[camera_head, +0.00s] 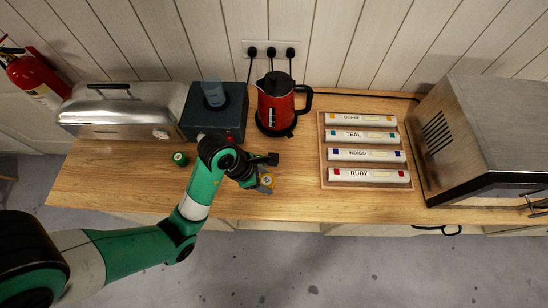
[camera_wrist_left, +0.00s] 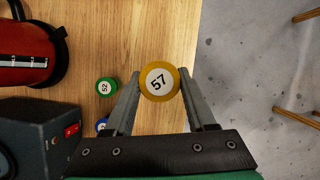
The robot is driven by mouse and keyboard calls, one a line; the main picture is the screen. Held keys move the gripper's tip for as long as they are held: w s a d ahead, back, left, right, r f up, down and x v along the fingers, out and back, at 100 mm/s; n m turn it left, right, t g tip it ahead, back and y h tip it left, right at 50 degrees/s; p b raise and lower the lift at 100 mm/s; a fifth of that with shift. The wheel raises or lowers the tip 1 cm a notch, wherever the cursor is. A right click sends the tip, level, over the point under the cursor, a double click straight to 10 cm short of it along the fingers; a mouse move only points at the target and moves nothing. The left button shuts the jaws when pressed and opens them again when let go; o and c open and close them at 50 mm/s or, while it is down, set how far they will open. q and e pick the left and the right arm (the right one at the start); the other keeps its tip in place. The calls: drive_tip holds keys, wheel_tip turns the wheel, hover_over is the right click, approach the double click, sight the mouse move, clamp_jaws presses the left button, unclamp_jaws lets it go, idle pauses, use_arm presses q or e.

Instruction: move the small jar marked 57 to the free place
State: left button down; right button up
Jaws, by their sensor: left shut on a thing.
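The small jar marked 57 (camera_wrist_left: 160,82) has a yellow rim and a white label on top. It is between the two fingertips of my left gripper (camera_wrist_left: 161,90), which is shut on it. In the head view the jar (camera_head: 267,180) shows near the front of the wooden table, at my left gripper (camera_head: 267,172). I cannot tell whether it touches the table. A green jar marked 52 (camera_wrist_left: 105,87) and a partly hidden blue jar (camera_wrist_left: 102,123) stand left of the gripper in the wrist view. The free place cannot be made out. My right gripper is not in view.
A green jar (camera_head: 180,158) stands at the left on the table. Behind are a steel bin (camera_head: 115,115), a dark box (camera_head: 225,125) with a blue cup and a red kettle (camera_head: 275,100). A tray (camera_head: 322,150) of labelled rolls and a steel oven (camera_head: 490,130) are right.

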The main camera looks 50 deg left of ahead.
use_arm(q)
drive_tip(key=shift+s+a, duration=0.1)
drive_tip(key=shift+s, duration=0.2)
drive_tip(key=shift+w+a+f, duration=0.15)
drive_tip(key=shift+f, duration=0.05)
drive_tip(key=w+a+f+b, duration=0.1)
drive_tip(key=w+f+b, duration=0.2)
drive_tip(key=w, duration=0.1)
drive_tip(key=w+a+f+b, duration=0.2)
drive_tip(key=w+f+b, duration=0.1)
drive_tip(key=w, duration=0.1)
drive_tip(key=w+a+f+b, duration=0.2)
drive_tip(key=w+f+b, duration=0.1)
drive_tip(key=w+b, duration=0.1)
drive_tip(key=shift+w+a+f, duration=0.1)
drive_tip(key=shift+w+a, duration=0.05)
drive_tip(key=shift+w, duration=0.1)
drive_tip(key=shift+w+f, duration=0.15)
drive_tip(key=shift+f, duration=1.65)
drive_tip(key=shift+f+b, duration=0.15)
drive_tip(key=shift+b, duration=0.15)
drive_tip(key=shift+c, duration=1.1)
unclamp_jaws()
